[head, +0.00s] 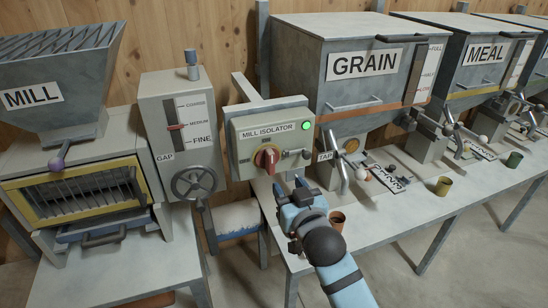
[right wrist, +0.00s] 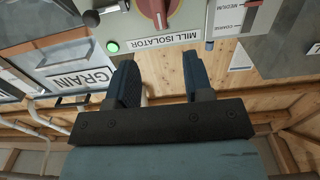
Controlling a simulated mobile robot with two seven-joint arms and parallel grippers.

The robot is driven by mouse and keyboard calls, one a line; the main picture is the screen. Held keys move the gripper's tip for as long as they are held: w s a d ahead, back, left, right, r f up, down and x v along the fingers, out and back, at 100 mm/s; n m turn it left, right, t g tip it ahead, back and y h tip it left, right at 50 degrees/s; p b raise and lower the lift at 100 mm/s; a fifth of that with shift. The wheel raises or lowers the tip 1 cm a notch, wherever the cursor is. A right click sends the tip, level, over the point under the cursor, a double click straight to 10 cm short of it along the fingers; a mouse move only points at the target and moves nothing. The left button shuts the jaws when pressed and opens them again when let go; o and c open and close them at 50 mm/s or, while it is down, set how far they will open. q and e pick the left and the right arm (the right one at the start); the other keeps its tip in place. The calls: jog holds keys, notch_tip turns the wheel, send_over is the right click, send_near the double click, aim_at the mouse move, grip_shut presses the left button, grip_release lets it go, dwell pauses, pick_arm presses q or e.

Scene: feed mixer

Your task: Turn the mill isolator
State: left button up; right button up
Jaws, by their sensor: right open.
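The mill isolator is a grey-green box (head: 240,133) labelled MILL ISOLATOR in the head view. Its red rotary knob (head: 267,157) sits on a yellow plate low on the front face. The knob's raised grip looks roughly upright. A green lamp (head: 306,126) is lit at the right. In the right wrist view the box appears upside down, with the red knob (right wrist: 157,10) at the top edge, partly cut off. My right gripper (head: 289,190) is open and empty, just below and in front of the box, apart from the knob. Both fingers (right wrist: 160,80) show in the wrist view. My left gripper is not in view.

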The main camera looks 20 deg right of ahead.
aim_at(272, 160)
jog(key=w+p, duration=0.1)
jog(key=w, duration=1.1)
jog(key=shift+a, duration=0.15)
jog(key=shift+s, duration=0.1)
grip_shut()
